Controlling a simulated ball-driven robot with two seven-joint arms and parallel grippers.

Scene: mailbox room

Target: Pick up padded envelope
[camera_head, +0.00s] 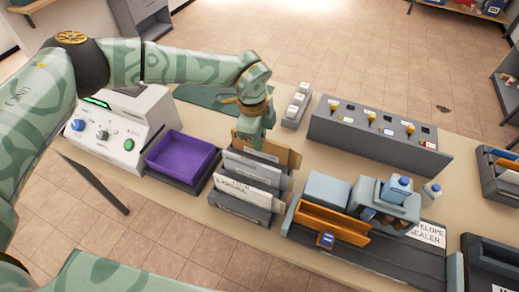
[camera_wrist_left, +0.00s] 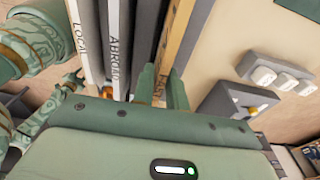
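A tan-brown envelope (camera_head: 277,152), which looks like the padded envelope, stands upright in the rear part of the dark sorting rack (camera_head: 240,207). It also shows in the left wrist view (camera_wrist_left: 183,38), edge-on. My left gripper (camera_head: 257,146) points down at the top of this envelope. In the left wrist view my left gripper's fingers (camera_wrist_left: 161,88) lie close on both sides of the tan edge; whether they press on it is unclear. The envelope's lower part is hidden by the rack. My right gripper is not identifiable in either view.
Grey dividers with white labels (camera_head: 247,190) stand in front of the envelope. A purple tray (camera_head: 183,156) is left of the rack, and a grey-white machine (camera_head: 125,130) beyond it. The envelope sealer (camera_head: 375,262) is to the right. A switch panel (camera_head: 380,135) stands behind.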

